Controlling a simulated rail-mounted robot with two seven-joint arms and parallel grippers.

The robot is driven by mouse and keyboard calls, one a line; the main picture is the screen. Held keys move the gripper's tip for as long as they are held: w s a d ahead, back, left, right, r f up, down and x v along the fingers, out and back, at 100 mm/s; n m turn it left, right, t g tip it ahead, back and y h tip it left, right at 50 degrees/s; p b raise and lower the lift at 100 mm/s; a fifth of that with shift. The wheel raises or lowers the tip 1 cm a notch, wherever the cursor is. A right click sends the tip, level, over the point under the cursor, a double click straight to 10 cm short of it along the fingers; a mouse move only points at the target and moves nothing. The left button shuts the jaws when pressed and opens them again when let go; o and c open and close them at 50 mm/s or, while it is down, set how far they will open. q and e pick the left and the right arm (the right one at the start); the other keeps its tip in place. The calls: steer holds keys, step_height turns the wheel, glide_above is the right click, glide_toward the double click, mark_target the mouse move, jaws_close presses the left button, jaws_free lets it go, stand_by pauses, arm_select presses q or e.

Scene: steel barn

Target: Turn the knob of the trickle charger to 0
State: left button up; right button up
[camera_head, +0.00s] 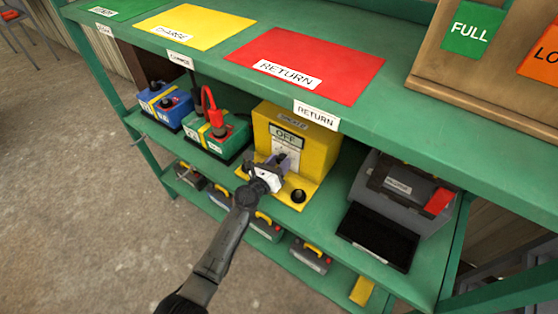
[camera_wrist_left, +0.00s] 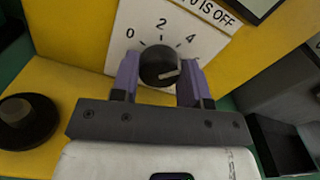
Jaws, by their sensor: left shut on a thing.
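The yellow trickle charger (camera_head: 320,150) stands on the green shelf under the counter, with a display on its front reading OFF. In the left wrist view its white dial plate (camera_wrist_left: 205,40) shows 0 at the left, 2 at the top and 4 at the upper right. My left gripper (camera_head: 277,166) is at the charger's front. Its two purple fingers flank the knob and are shut on it; they hide part of the dial. My right gripper is not in view.
A black round part (camera_head: 298,196) sits on the charger's yellow base. A green battery (camera_head: 232,137) and a blue battery (camera_head: 155,100) stand left of it. A grey toolbox (camera_head: 385,195) and a black tray (camera_head: 378,238) are at the right. The counter (camera_head: 215,62) overhangs the shelf.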

arm_select(q)
steer(key=shift+n, duration=0.7)
steer(key=o, duration=0.9)
steer(key=shift+a+p, duration=0.1)
steer(key=shift+p, duration=0.25)
